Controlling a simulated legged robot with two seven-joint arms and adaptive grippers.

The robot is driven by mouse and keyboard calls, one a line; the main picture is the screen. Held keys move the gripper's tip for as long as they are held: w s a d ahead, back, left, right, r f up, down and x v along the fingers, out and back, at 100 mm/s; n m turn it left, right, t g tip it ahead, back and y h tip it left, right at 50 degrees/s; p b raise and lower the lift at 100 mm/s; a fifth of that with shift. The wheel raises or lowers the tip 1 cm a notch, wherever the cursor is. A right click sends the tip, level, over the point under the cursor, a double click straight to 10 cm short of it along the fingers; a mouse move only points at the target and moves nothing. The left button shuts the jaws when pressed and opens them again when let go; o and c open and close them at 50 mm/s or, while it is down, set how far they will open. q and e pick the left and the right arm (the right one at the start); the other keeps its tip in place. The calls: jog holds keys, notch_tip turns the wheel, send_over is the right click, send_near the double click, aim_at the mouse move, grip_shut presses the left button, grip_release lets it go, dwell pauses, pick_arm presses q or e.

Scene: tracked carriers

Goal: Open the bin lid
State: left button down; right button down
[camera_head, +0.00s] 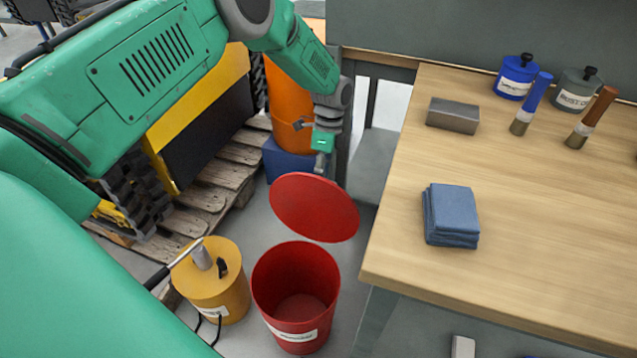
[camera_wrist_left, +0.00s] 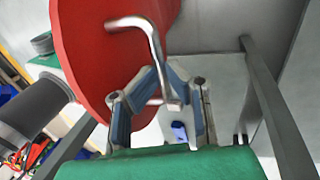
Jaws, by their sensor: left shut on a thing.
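A red bin (camera_head: 268,285) with a white label stands on the floor beside the workbench, its top open and its inside seen empty. Its round red lid (camera_head: 313,207) is raised and tilted at the far side of the bin's mouth. In the left wrist view the lid (camera_wrist_left: 90,60) shows its face with a bent metal handle (camera_wrist_left: 153,45). My left gripper (camera_head: 323,160) is at the lid's far edge, and its fingers (camera_wrist_left: 160,105) are shut on the handle. Whether the lid touches the bin's rim is hard to tell. My right gripper is not in view.
The wooden workbench (camera_head: 540,230) is close on the right, with a folded blue cloth (camera_head: 451,215), a grey block (camera_head: 453,115), pots and brushes. A yellow canister (camera_head: 215,290) stands left of the bin. An orange barrel (camera_head: 290,105) and a pallet (camera_head: 205,195) are behind.

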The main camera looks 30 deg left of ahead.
pick_arm(q)
jog(key=shift+w+f+b, duration=0.9)
jog(key=shift+f+b, duration=0.3)
jog(key=shift+b, duration=0.05)
jog(key=c, duration=1.6)
grip_release()
jog(key=shift+w, duration=0.1)
jog(key=shift+w+a+f, duration=0.1)
jog(key=shift+w+a, duration=0.05)
jog(key=shift+g, duration=0.3)
